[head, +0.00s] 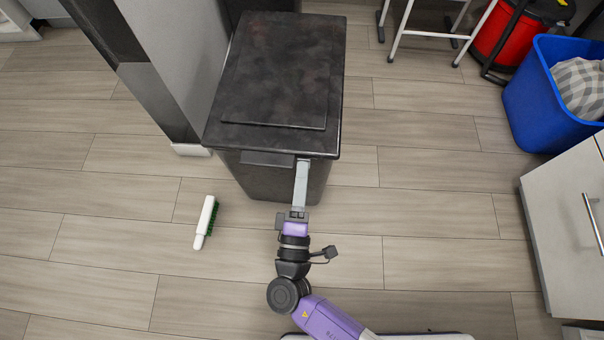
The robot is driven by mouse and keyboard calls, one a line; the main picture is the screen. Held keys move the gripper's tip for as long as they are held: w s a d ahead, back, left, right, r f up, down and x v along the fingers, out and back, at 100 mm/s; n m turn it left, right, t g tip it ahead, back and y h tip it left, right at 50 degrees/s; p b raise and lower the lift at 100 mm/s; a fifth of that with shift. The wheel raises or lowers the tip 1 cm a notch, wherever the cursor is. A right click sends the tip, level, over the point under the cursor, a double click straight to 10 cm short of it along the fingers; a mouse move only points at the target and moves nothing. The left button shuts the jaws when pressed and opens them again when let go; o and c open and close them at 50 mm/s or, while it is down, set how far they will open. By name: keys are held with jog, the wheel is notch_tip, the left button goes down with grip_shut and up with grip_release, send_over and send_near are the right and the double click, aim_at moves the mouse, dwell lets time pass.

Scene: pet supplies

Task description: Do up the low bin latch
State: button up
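The low bin (285,70) is a dark, mottled box with a flat lid. The lid looks down on the body, with no visible gap. A dark flat piece (267,158) sits at the front edge just under the lid; I cannot tell for sure whether it is the latch or a handle. My gripper (302,166) reaches to the bin's front, right of that piece, with its tips at or just under the lid's front edge. Its grey fingers look like one narrow bar from above, so their opening is unclear. Contact with the bin cannot be made out.
A white brush with green bristles (206,222) lies on the floor at left. A grey panel (180,55) stands close to the bin's left side. A blue tub (545,95), a red bin (507,35) and a white cabinet (565,225) stand at right. The floor between is clear.

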grip_shut()
jog(key=p, duration=0.1)
jog(key=g+p, duration=0.1)
jog(key=p, duration=0.1)
jog(key=shift+w+r, duration=0.2)
jog(key=shift+r, duration=0.15)
jog(key=shift+f, duration=0.1)
grip_release()
